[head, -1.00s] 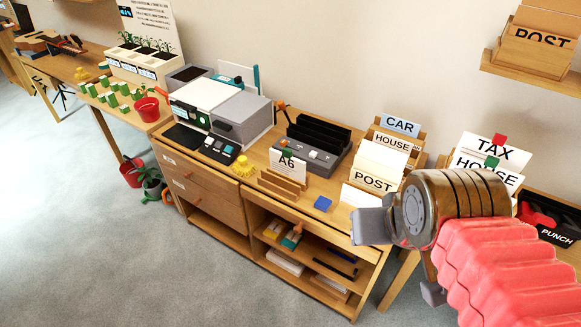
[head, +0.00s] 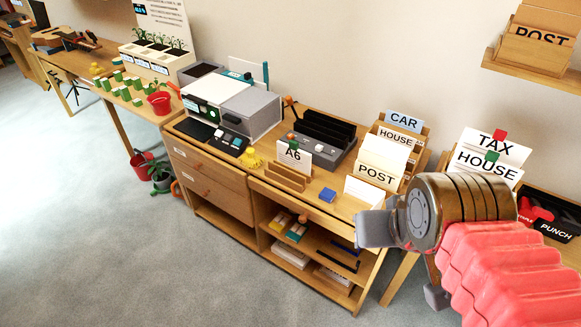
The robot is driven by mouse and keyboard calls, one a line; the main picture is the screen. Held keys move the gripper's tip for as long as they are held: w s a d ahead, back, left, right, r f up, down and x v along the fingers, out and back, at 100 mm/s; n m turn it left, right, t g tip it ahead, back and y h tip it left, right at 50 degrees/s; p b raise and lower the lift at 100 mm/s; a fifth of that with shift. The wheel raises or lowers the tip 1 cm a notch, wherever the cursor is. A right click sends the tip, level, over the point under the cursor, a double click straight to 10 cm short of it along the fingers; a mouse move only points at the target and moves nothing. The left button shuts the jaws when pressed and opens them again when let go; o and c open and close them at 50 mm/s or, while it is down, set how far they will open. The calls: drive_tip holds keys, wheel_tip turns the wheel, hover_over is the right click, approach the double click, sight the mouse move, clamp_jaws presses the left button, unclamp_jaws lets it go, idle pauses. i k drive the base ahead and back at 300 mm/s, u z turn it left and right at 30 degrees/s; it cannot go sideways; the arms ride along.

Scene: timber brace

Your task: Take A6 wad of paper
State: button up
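A white upright sheet or wad marked A6 (head: 294,156) stands in a small slotted wooden holder (head: 284,179) on the desk, left of a blue block (head: 328,195). Its thickness cannot be told from here. My gripper (head: 405,262) is at the lower right, in front of the desk's right end and well apart from the A6 paper. Its two grey fingers show spread apart, with nothing seen between them. The wrist hides part of the area behind it.
Behind the holder stands a grey device with black slots (head: 322,139). A POST rack (head: 378,172) and a white folded card (head: 362,191) stand to its right, a yellow piece (head: 251,159) to its left. An orange-red knob (head: 303,218) sticks out at the desk's front. Floor in front is clear.

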sight(289, 154)
drive_tip(key=k, duration=1.15)
drive_tip(key=u, duration=0.3)
drive_tip(key=i, duration=0.6)
drive_tip(key=u, duration=0.7)
drive_tip(key=i, duration=1.8)
drive_tip(key=u, duration=0.05)
